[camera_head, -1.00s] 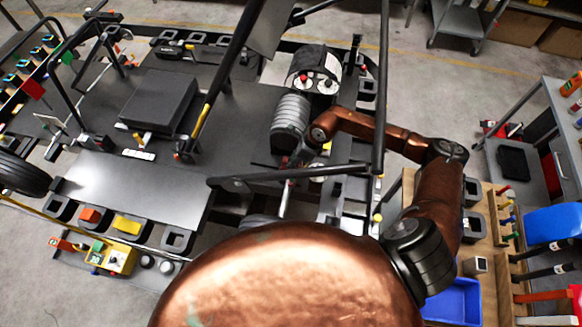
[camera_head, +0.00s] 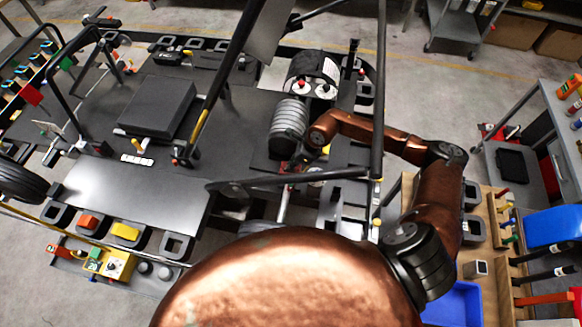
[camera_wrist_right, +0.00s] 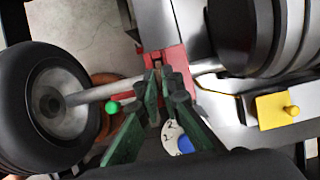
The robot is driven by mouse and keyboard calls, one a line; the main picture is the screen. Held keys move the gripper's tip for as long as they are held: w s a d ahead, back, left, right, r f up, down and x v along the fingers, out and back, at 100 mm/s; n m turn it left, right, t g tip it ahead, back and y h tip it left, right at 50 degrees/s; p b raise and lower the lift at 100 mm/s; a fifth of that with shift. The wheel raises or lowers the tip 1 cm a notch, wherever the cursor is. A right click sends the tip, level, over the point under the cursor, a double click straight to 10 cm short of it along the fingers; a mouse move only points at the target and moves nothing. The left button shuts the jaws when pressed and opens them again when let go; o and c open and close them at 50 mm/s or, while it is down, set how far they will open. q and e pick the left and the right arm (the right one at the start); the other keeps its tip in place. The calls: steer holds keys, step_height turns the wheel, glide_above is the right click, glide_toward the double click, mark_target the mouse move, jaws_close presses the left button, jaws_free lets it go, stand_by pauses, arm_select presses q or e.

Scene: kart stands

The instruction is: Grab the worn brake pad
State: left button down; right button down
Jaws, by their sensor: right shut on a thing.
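My right gripper (camera_wrist_right: 165,88) reaches into a red caliper-like housing (camera_wrist_right: 177,60) beside the axle in the right wrist view. Its green fingers are close together, shut on a small, thin piece that I take to be the worn brake pad (camera_wrist_right: 157,72); the piece is mostly hidden by the fingers and the housing. I cannot tell whether the pad still touches the housing. In the head view the wrist hangs over the kart's rear, and the fingertips are hard to make out behind the frame bars. My left gripper is not in view.
A black tyre (camera_wrist_right: 45,105) on a grey axle (camera_wrist_right: 105,92) lies left of the fingers. A dark ribbed cylinder (camera_wrist_right: 262,35) and a yellow block (camera_wrist_right: 277,108) are to the right. Black frame bars (camera_head: 290,178) cross near my arm. A blue bin (camera_head: 455,303) stands at lower right.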

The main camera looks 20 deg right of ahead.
step_height(320, 180, up, 6)
steer(key=shift+f+b, duration=0.1)
steer(key=shift+b, duration=1.05)
steer(key=s+d+b, duration=0.4)
steer(key=s+d, duration=0.6)
steer(key=d, duration=0.4)
steer(key=shift+s+d+r, duration=0.15)
steer(key=shift+s+r, duration=0.15)
steer(key=shift+s, duration=0.1)
